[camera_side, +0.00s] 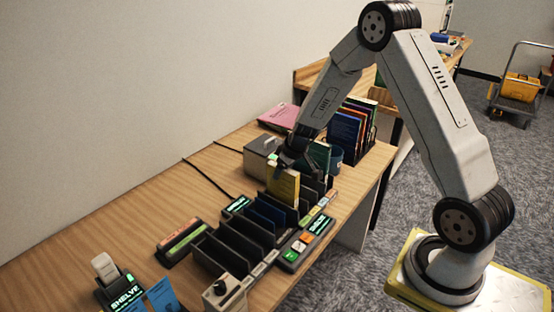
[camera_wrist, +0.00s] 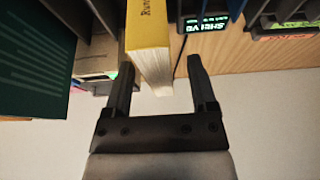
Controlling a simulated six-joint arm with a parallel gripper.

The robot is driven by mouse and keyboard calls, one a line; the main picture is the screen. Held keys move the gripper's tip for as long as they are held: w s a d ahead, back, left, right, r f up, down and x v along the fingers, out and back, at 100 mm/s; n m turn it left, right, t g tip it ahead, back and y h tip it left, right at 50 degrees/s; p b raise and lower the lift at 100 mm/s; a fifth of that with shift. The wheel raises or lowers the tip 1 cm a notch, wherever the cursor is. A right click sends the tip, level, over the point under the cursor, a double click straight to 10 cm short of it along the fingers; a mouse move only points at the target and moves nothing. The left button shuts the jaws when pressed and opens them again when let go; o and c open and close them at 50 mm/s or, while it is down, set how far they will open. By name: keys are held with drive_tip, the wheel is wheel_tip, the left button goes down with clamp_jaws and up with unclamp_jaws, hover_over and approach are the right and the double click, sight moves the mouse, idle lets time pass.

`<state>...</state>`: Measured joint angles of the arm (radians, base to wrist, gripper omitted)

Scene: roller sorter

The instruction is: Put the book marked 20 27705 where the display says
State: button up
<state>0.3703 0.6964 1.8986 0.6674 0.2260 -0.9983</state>
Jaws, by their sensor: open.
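A yellow book (camera_side: 283,185) stands upright in a slot toward the far end of a dark slotted rack (camera_side: 222,258). My gripper (camera_side: 288,163) is right above it. In the wrist view the yellow book (camera_wrist: 148,35) has a spine starting "Run"; the number 20 27705 is not readable. My gripper (camera_wrist: 160,68) is open, its fingers either side of the book's pale page end, with a gap at the right finger. Green-lit displays reading SHELVE stand beside the rack (camera_side: 318,223), behind it (camera_side: 237,205) and at the front (camera_side: 126,296); their smaller text is unreadable.
A dark green book (camera_wrist: 35,60) stands close by at left in the wrist view. A grey box (camera_side: 260,155) and a row of coloured books (camera_side: 350,130) are beyond. A blue book (camera_side: 163,296) is at the front. Bare tabletop (camera_side: 95,240) lies along the wall.

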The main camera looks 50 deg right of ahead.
drive_tip(key=shift+v, duration=3.45)
drive_tip(key=s+a+r+g, duration=0.1)
drive_tip(key=s+a+r, duration=0.1)
drive_tip(key=s+a, duration=1.3)
drive_tip(key=shift+s+a+r+g, duration=0.3)
drive_tip(key=shift+s+g, duration=0.1)
drive_tip(key=shift+s, duration=0.1)
